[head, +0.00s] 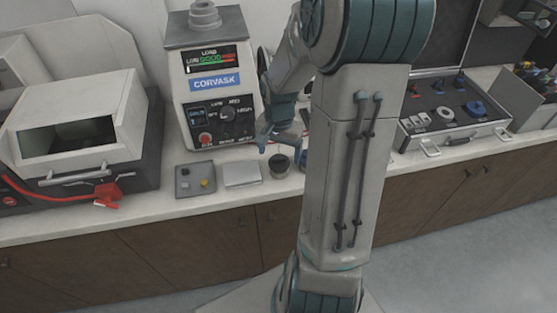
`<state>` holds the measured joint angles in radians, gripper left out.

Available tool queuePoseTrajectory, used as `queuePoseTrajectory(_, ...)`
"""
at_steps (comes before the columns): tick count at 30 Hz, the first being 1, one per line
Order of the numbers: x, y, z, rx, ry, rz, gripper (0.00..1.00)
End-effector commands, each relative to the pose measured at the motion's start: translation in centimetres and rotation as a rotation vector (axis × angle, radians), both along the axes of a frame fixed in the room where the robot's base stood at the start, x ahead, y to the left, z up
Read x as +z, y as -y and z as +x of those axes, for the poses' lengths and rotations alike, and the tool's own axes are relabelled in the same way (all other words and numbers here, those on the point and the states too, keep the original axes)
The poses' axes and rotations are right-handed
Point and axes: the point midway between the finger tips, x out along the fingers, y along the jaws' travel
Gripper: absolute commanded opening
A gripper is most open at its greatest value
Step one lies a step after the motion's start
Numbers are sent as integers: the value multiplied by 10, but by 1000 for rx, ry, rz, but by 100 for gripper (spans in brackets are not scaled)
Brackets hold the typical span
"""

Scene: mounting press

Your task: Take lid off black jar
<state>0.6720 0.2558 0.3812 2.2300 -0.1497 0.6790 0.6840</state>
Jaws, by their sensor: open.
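A small dark jar (279,166) stands on the white counter, just right of a flat light-grey block. It is too small to make out where its lid ends and its body begins. My gripper (283,154) is over the jar, pointing down, with its blue-grey fingers apart. One finger shows at the left above the jar, the other at the right beside it. Nothing shows between the fingers above the jar. Whether either finger touches the jar cannot be told. My arm hides the counter right of the jar.
The mounting press (216,98), marked CORVASK, stands behind the jar. A grey tray (182,191) with small pieces and the light block (241,173) lie left. A boxy machine (75,125) with red handle stands far left, an open tool case (490,132) right.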

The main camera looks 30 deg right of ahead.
Motion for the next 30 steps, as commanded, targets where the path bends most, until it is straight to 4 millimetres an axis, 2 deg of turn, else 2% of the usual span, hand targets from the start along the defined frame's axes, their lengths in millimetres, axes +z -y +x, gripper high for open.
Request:
queuePoseTrajectory(3, -16, -1, 0, 1, -4, 2, 82)
queuePoseTrajectory(6, -23, -1, 0, 0, -2, 1, 82)
queuePoseTrajectory(14, -26, -1, 0, 0, 0, 0, 82)
queuePoseTrajectory(15, -26, -1, 0, 0, 0, 0, 76)
queuePoseTrajectory(19, -25, 0, 0, 0, 0, 0, 40)
queuePoseTrajectory(20, -25, 0, 0, 0, 0, 0, 34)
queuePoseTrajectory(30, -25, 0, 0, 0, 0, 0, 34)
